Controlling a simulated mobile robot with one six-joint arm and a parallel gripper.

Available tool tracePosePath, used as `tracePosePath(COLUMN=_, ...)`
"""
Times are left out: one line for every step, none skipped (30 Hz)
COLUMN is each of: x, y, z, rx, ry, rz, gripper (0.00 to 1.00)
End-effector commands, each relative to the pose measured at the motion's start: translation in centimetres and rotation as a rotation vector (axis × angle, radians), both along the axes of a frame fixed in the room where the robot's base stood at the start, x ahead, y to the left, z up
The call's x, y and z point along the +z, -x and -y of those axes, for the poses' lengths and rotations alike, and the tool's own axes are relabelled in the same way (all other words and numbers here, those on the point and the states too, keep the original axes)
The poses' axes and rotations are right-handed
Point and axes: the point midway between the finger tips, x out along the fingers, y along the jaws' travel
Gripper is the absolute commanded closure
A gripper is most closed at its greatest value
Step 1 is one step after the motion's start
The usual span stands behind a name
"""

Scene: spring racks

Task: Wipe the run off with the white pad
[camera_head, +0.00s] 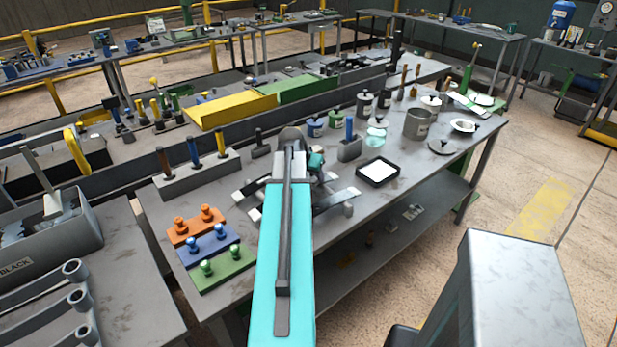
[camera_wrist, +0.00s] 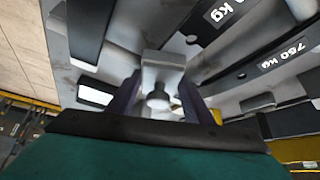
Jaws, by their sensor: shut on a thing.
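My gripper (camera_wrist: 160,98) is shut in the wrist view, its two dark fingers on either side of a pale grey-white piece (camera_wrist: 163,68) with a round knob. I cannot tell whether this piece is the white pad. Just beyond it are dark strips (camera_wrist: 225,22) with white kg labels, on a pale grey surface. I cannot tell whether the piece touches them. My arm hides most of the gripper there. No run can be made out.
The grey bench (camera_head: 330,215) carries orange (camera_head: 193,225), blue (camera_head: 208,245) and green (camera_head: 222,268) knobbed plates at its front left. A grey can (camera_head: 418,124) and other vessels stand at the right. A grey block with handled tools (camera_head: 198,173) stands at the left.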

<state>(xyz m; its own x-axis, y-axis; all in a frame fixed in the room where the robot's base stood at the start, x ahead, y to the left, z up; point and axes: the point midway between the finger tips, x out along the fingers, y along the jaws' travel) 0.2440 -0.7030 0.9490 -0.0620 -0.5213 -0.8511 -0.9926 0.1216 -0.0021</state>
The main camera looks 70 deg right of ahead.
Motion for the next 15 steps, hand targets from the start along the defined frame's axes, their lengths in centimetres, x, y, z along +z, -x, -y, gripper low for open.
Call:
tracePosePath(x=-0.2, y=0.2, z=0.3, rx=-0.002, ry=-0.002, rz=-0.002, gripper=0.72)
tracePosePath(x=-0.2, y=0.3, z=0.4, rx=-0.002, ry=-0.002, rz=-0.002, gripper=0.72)
tracePosePath(x=-0.2, y=0.4, z=0.6, rx=-0.002, ry=-0.001, rz=-0.002, gripper=0.72)
tracePosePath(x=-0.2, y=0.5, z=0.8, rx=-0.002, ry=-0.001, rz=-0.002, gripper=0.72)
tracePosePath(x=-0.2, y=0.6, z=0.9, rx=-0.002, ry=-0.001, rz=-0.002, gripper=0.72)
tracePosePath(x=-0.2, y=0.7, z=1.1, rx=-0.002, ry=-0.001, rz=-0.002, gripper=0.72)
tracePosePath(x=-0.2, y=0.8, z=1.3, rx=-0.002, ry=-0.001, rz=-0.002, gripper=0.72)
tracePosePath(x=-0.2, y=0.9, z=1.4, rx=-0.002, ry=-0.001, rz=-0.002, gripper=0.72)
tracePosePath(x=-0.3, y=1.0, z=1.6, rx=-0.002, ry=-0.001, rz=-0.002, gripper=0.72)
tracePosePath(x=-0.3, y=1.1, z=1.8, rx=-0.002, ry=-0.001, rz=-0.002, gripper=0.72)
tracePosePath(x=-0.3, y=1.2, z=1.9, rx=-0.002, ry=-0.001, rz=-0.002, gripper=0.72)
tracePosePath(x=-0.3, y=1.3, z=2.0, rx=-0.001, ry=-0.001, rz=-0.003, gripper=0.72)
tracePosePath(x=-0.3, y=1.4, z=2.1, rx=-0.001, ry=-0.001, rz=-0.003, gripper=0.72)
tracePosePath(x=-0.3, y=1.5, z=2.2, rx=-0.001, ry=-0.001, rz=-0.003, gripper=0.72)
tracePosePath(x=-0.3, y=1.5, z=2.3, rx=0.0, ry=-0.001, rz=-0.002, gripper=0.72)
